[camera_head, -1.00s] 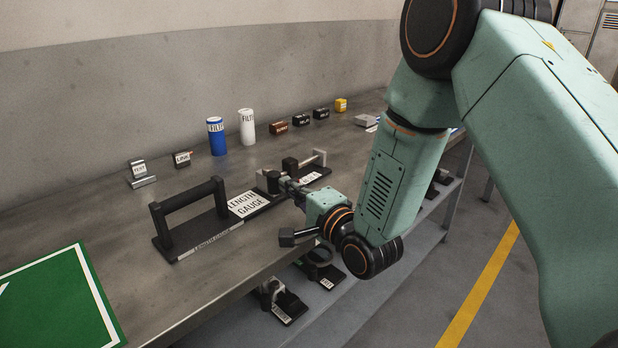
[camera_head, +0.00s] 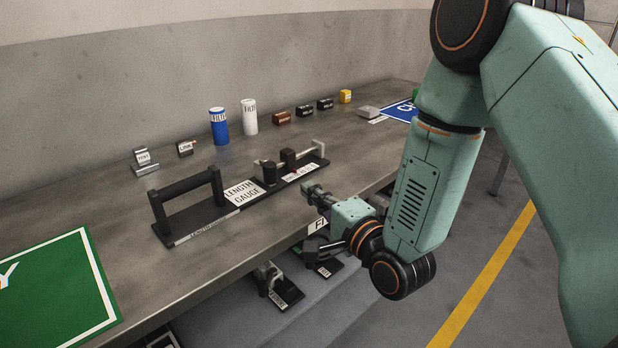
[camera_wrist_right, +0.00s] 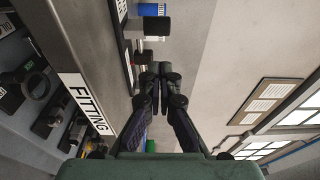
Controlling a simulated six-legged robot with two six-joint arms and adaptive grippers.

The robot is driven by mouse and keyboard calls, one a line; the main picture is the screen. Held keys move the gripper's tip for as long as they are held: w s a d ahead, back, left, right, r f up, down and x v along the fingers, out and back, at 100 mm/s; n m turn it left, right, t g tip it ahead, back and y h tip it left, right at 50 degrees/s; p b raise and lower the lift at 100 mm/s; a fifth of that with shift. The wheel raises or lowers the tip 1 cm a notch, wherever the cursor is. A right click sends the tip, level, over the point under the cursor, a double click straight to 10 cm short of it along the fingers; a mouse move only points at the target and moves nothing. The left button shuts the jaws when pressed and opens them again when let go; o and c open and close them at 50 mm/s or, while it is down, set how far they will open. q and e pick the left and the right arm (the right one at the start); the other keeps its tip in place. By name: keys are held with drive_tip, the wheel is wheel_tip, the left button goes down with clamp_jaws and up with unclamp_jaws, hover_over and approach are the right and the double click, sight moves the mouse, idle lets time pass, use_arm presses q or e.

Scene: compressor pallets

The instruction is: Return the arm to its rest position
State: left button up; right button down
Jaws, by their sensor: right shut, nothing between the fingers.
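My right arm comes down from the upper right in the head view. Its right gripper (camera_head: 312,192) is at the table's front edge, just in front of the length gauge. In the wrist view the right gripper (camera_wrist_right: 159,72) has its two dark fingers together, with nothing between them. The length gauge (camera_head: 243,191) is a black base with a handle bar, a white label and small posts. It lies on the table, apart from the gripper. My left gripper does not show.
The grey table (camera_head: 130,285) carries a blue can (camera_head: 219,127), a white can (camera_head: 249,118) and several small boxes along its back. A green sign (camera_head: 55,290) lies at the left front. A lower shelf with black fixtures (camera_head: 283,290) is below. Floor is clear at right.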

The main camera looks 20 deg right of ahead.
drive_tip(key=s+f+n+g+h, duration=0.2)
drive_tip(key=s+f+n+g, duration=0.85)
drive_tip(key=f, duration=0.75)
drive_tip(key=s+f+n+g+h, duration=0.1)
drive_tip(key=s+f, duration=0.4)
drive_tip(key=s, duration=0.7)
drive_tip(key=s+d+f+n+g+h, duration=0.1)
drive_tip(key=s+f+n+g, duration=0.2)
drive_tip(key=s, duration=1)
wheel_tip(320, 180, down, 3)
drive_tip(key=g, duration=0.3)
drive_tip(key=shift+d+f, duration=0.15)
drive_tip(key=shift+d, duration=0.15)
